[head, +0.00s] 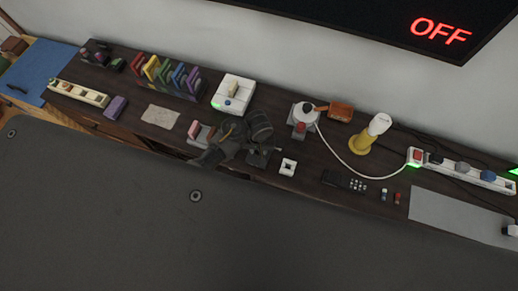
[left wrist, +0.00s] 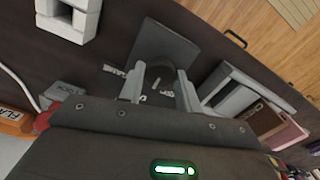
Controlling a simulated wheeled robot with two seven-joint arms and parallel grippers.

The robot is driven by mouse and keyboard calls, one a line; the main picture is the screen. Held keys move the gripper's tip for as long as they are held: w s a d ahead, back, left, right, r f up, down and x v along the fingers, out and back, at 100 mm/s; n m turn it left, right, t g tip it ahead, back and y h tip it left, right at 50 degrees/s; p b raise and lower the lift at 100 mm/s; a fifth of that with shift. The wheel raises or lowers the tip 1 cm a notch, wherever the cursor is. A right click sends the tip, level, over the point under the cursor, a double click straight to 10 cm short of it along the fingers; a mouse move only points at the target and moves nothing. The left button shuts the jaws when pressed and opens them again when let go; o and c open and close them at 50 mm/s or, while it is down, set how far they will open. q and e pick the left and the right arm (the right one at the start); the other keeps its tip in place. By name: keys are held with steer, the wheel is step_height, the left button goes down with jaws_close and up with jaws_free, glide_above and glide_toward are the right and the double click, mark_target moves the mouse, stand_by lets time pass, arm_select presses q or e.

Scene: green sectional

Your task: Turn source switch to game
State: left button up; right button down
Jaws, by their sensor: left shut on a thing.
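A dark grey source switch box (head: 257,159) sits near the front edge of the dark shelf, with my left gripper (head: 257,148) right over it. In the left wrist view the switch's flat plate (left wrist: 165,42) has small white labels, too small to read surely. My left gripper (left wrist: 160,88) has its two grey fingers either side of a dark round knob on the switch, shut on it. The fingers and the wrist hide much of the knob, so its pointing direction cannot be told. The wall screen (head: 440,30) shows "OFF" in red. My right gripper is not in view.
A white square frame (head: 288,167) stands just right of the switch. A grey holder with a pink item (head: 195,130) is close on the left. A white console (head: 233,92), a remote (head: 343,181) and a lit power strip (head: 460,169) share the crowded shelf.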

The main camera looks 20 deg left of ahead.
arm_select(q)
steer(key=shift+m, duration=4.4)
steer(key=o, duration=1)
steer(key=shift+c, duration=0.2)
